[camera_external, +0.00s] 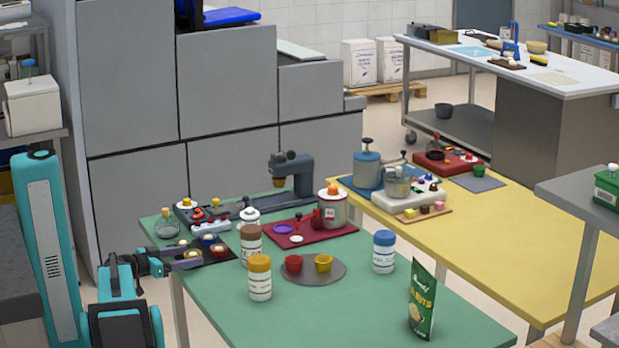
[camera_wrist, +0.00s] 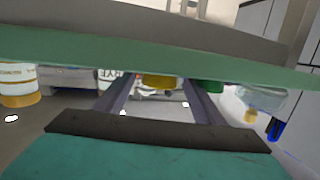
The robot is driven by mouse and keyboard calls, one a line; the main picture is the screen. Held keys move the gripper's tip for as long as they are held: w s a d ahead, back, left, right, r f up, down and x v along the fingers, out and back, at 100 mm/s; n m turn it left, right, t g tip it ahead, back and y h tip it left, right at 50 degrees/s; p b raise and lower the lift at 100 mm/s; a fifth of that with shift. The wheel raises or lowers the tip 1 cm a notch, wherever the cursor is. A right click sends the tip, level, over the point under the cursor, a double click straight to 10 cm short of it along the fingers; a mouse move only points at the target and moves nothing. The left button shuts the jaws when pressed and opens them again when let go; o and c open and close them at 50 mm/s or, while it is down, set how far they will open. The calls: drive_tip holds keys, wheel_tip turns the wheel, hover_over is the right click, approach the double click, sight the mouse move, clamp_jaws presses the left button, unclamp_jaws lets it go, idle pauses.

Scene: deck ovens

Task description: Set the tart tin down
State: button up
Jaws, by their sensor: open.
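My gripper (camera_external: 182,259) is at the left end of the green table, low beside a dark mat (camera_external: 222,260). Small round tins with pale filling stand on the mat, one blue-rimmed (camera_external: 208,239) and one reddish (camera_external: 218,249). Another small round tin (camera_external: 192,254) is right at my fingers; I cannot tell whether they touch it. In the wrist view my gripper (camera_wrist: 155,92) has its two fingers apart, with a yellow round thing (camera_wrist: 158,81) beyond and between them. Which tin is the tart tin is not clear.
A jar with an orange lid (camera_external: 260,278), a brown-topped jar (camera_external: 251,246) and a grey round plate (camera_external: 313,277) with two cups stand right of the mat. A glass bowl (camera_external: 167,230) is behind my gripper.

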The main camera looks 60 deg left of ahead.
drive_tip(key=shift+f+b+v, duration=0.2)
drive_tip(key=shift+b+v, duration=0.45)
drive_tip(key=shift+v, duration=0.85)
drive_tip(key=shift+s+d+r+p, duration=0.15)
drive_tip(key=shift+s+p, duration=0.05)
drive_tip(key=shift+p, duration=0.3)
drive_tip(key=a+p+v, duration=0.1)
drive_tip(key=p+v, duration=0.2)
drive_tip(key=p, duration=0.4)
approach(186, 258)
drive_tip(key=shift+s+d+r, duration=0.1)
drive_tip(key=shift+s+d, duration=0.1)
drive_tip(key=shift+s, duration=0.5)
